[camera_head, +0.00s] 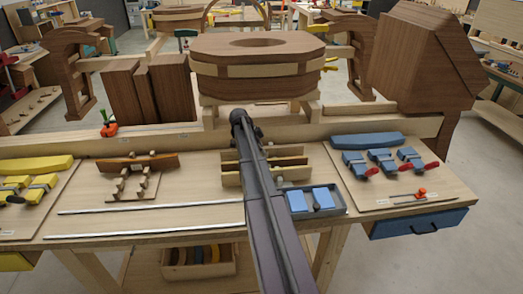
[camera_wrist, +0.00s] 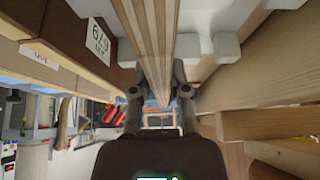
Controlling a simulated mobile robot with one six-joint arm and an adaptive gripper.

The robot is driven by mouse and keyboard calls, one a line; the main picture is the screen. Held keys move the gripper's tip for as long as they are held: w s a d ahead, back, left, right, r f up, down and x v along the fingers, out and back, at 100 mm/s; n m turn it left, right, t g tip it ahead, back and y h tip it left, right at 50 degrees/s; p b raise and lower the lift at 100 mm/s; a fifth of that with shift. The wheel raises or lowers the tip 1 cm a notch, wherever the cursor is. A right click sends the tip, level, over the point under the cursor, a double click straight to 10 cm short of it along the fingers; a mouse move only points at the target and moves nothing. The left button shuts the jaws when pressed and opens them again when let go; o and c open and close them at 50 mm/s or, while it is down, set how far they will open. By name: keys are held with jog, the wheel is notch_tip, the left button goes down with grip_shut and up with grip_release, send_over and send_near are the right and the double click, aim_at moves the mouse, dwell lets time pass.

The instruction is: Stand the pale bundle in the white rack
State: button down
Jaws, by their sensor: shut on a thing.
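The pale bundle (camera_wrist: 153,45) is a stack of thin pale and light-brown wooden strips, running from the top of the wrist view down between my fingers. My gripper (camera_wrist: 159,92) is shut on it, with one dark finger on each side. White blocky parts, which look like the white rack (camera_wrist: 228,47), are close on the right of the bundle. I cannot tell whether the bundle touches them or stands in a slot. In the head view my arm reaches over the bench, and I cannot make out the gripper or the bundle there.
Long wooden boards (camera_wrist: 270,60) run along the right. The bench (camera_head: 110,222) carries yellow clamps, blue clamps (camera_head: 383,160) and a blue tray (camera_head: 335,208). Large brown forms (camera_head: 420,60) stand behind.

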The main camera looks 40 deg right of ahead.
jog(key=shift+f+b, duration=0.3)
jog(key=shift+f, duration=0.1)
jog(key=shift+f, duration=0.3)
dwell(0.6)
jog(key=c, duration=0.5)
grip_release()
jog(key=shift+c, duration=0.2)
jog(key=shift+s+r, duration=0.1)
jog(key=shift+r, duration=0.05)
